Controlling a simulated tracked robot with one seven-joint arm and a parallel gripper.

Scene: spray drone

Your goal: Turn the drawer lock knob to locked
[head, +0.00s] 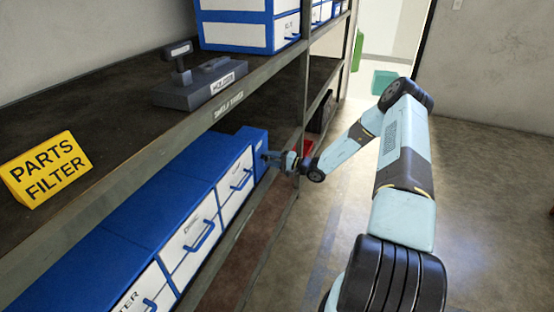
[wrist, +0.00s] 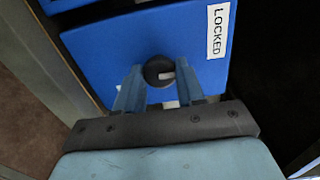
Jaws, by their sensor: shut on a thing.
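A white "LOCKED" label (wrist: 217,31) is on the panel to the right of the knob. My gripper (wrist: 160,80) has its two blue fingers on either side of the knob and is shut on it. In the head view my gripper (head: 270,156) reaches the blue end of the drawer row; the knob is too small to make out there.
White-fronted blue drawers (head: 194,240) with blue handles line the lower shelf. Above them a shelf (head: 120,90) holds a yellow "PARTS FILTER" sign (head: 45,167) and a grey device (head: 200,85). A shelf upright (head: 303,90) stands close to my gripper. The floor at right is open.

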